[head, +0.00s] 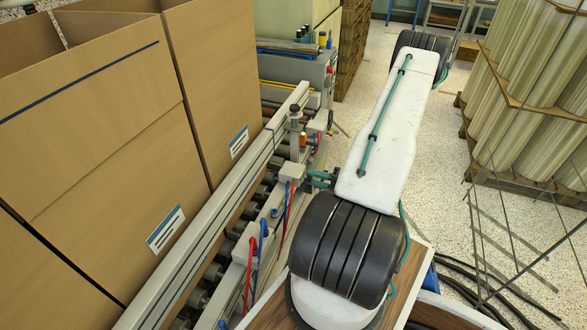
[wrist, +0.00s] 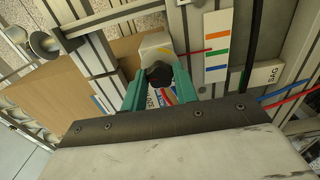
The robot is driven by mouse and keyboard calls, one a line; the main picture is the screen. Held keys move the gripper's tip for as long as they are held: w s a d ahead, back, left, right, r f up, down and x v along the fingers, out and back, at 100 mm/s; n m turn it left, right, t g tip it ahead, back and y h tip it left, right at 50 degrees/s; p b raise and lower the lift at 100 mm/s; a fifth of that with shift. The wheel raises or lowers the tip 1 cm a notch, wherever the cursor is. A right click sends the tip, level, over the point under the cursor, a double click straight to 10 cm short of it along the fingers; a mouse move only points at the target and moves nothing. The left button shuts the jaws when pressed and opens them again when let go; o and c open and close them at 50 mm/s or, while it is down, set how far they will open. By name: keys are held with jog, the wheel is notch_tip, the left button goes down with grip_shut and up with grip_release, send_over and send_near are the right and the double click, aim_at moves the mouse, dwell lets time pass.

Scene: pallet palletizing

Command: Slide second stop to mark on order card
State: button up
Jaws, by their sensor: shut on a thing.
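My gripper (wrist: 159,84) has teal fingers, closed on the dark knob (wrist: 158,73) of a pale block, which looks like a stop (wrist: 154,44), in the wrist view. In the head view my gripper (head: 318,180) is at the rail beside the roller conveyor, next to a pale block (head: 291,172) with red and blue hoses. Another such block (head: 245,250) sits nearer on the rail. A white strip with orange, green and blue marks (wrist: 217,48) lies right of the held stop in the wrist view. I cannot tell which surface is the order card.
Tall cardboard boxes (head: 100,120) stand left of the conveyor's long rail (head: 200,245). Red and blue hoses hang by the stops. Wrapped rolls on a pallet (head: 530,90) stand at the right, with speckled floor (head: 440,160) between. Black cables (head: 480,290) lie at lower right.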

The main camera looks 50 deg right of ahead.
aim_at(299, 183)
jog(key=shift+s+a, duration=0.3)
jog(key=shift+a, duration=0.6)
jog(key=shift+s+a, duration=0.25)
jog(key=shift+a, duration=0.65)
jog(key=o, duration=0.9)
jog(key=shift+s+d, duration=0.1)
jog(key=shift+v, duration=2.35)
